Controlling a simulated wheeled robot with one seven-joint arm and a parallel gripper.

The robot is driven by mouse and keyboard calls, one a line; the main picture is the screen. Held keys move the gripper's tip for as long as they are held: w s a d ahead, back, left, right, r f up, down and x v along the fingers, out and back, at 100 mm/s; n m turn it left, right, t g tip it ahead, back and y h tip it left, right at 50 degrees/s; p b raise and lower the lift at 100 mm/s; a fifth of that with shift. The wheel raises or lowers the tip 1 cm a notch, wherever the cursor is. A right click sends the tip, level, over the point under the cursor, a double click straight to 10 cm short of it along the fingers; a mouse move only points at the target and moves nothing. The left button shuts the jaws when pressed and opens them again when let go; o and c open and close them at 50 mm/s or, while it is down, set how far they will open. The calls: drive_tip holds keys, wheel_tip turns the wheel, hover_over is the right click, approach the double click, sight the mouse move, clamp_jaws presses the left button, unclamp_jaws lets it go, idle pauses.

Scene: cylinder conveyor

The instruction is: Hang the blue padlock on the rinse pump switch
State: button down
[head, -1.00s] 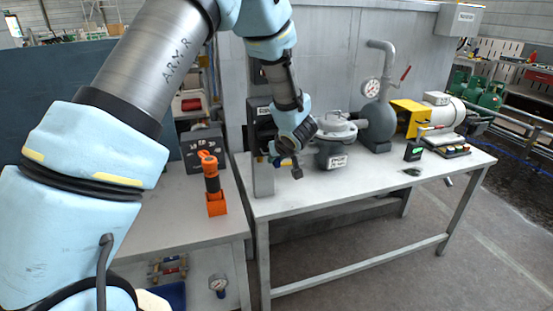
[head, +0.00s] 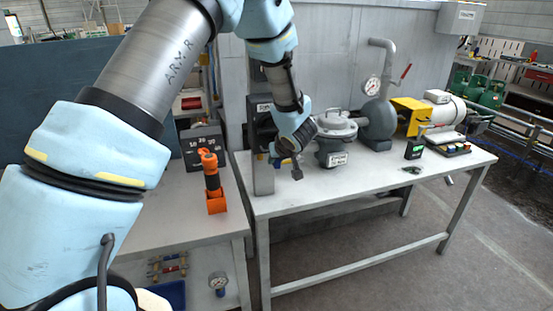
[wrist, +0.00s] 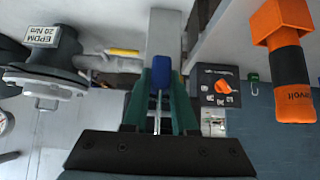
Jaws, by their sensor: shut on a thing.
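My gripper (wrist: 161,88) is shut on the blue padlock (wrist: 161,77) in the wrist view. The blue body sits between the green fingertips and the thin metal shackle points back toward the palm. A grey upright post (wrist: 165,35) stands behind the padlock; I cannot tell whether they touch. In the head view my gripper is beside the post (head: 263,178), partly hidden by my wrist. A dark box (head: 264,110) with a pale label is on the post. Another dark panel with an orange knob (wrist: 222,87) shows in the wrist view. I cannot read which is the rinse pump switch.
A grey pump housing (head: 336,135) stands right of my wrist. The bench's right front (head: 380,180) is mostly clear.

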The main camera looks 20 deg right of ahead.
drive_tip(key=shift+f+b, duration=0.4)
drive_tip(key=shift+f, duration=0.25)
drive_tip(key=shift+f, duration=0.15)
drive_tip(key=c, duration=0.6)
unclamp_jaws()
drive_tip(key=shift+s, duration=0.1)
